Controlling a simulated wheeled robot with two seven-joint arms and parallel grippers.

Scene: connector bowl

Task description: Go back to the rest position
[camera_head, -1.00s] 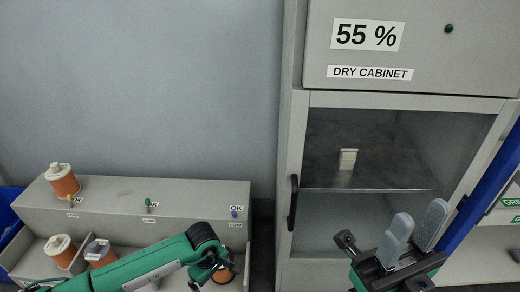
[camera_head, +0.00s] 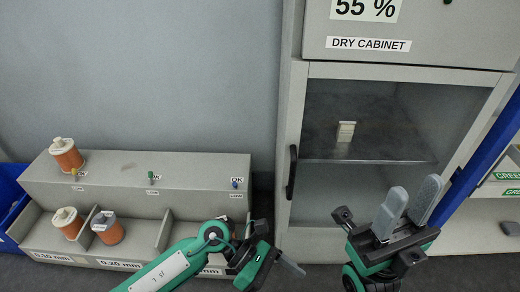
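My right gripper (camera_head: 410,198) is in front of the dry cabinet at the lower right. Its two grey fingers point up and stand apart with nothing between them. My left gripper (camera_head: 285,263) is at the bottom centre, right of the bin shelf and below the cabinet's left edge. It is seen from the side, with one grey finger pointing right and down. I cannot tell the gap between its fingers, and no held object shows.
The dry cabinet (camera_head: 296,110) has a dark handle (camera_head: 292,172) and a small white item (camera_head: 346,131) inside. A blue bin (camera_head: 12,205) stands far left.

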